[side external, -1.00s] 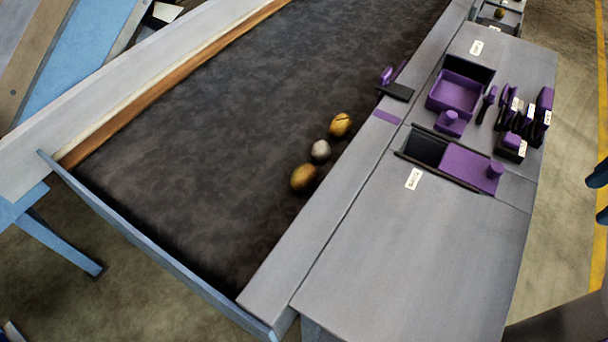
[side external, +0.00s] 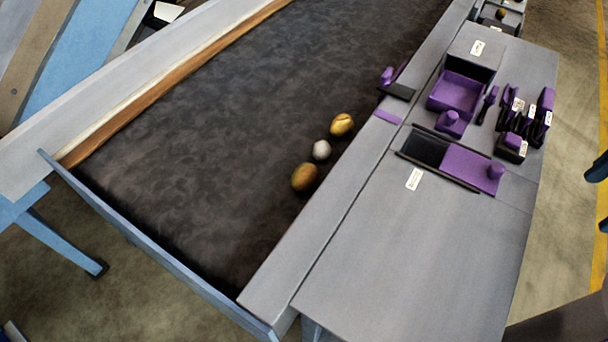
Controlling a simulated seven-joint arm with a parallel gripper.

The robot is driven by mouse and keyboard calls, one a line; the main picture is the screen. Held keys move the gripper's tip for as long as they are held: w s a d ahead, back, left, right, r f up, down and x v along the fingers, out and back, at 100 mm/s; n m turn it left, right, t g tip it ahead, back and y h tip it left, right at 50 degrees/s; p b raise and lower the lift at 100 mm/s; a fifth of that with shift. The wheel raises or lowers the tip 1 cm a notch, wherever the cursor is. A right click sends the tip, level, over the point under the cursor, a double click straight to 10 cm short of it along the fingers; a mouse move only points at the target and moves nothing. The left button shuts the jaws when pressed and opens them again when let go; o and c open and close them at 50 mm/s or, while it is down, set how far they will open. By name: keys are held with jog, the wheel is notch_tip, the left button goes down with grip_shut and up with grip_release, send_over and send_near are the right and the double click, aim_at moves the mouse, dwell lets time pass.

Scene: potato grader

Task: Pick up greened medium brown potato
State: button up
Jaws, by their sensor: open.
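A brown potato (side external: 305,177) lies on the dark belt near its right edge; it is the lowest of a short row, and I cannot clearly make out greening on it. A small pale grey lump (side external: 321,150) lies just above it. A yellow-brown potato (side external: 341,124) with a dark line across its top lies above that. My gripper (side external: 602,195) shows only as two dark blue fingertips at the right picture edge, apart from each other and with nothing between them. It is far right of the row, beyond the grey side table.
The grey side table (side external: 420,250) has bare room in front. Behind stand a purple tray (side external: 457,93), a purple sliding lid (side external: 465,168) and several labelled purple and black pieces. A grey rail (side external: 320,235) borders the belt. A small roundish item (side external: 501,13) sits far back right.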

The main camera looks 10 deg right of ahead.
jog(key=m, duration=2.2)
send_over(304, 170)
notch_tip(304, 170, down, 2)
jog(key=f, duration=0.1)
notch_tip(304, 170, down, 17)
jog(key=shift+r, duration=0.2)
jog(key=shift+c, duration=0.3)
jog(key=c, duration=1)
jog(key=shift+c, duration=0.4)
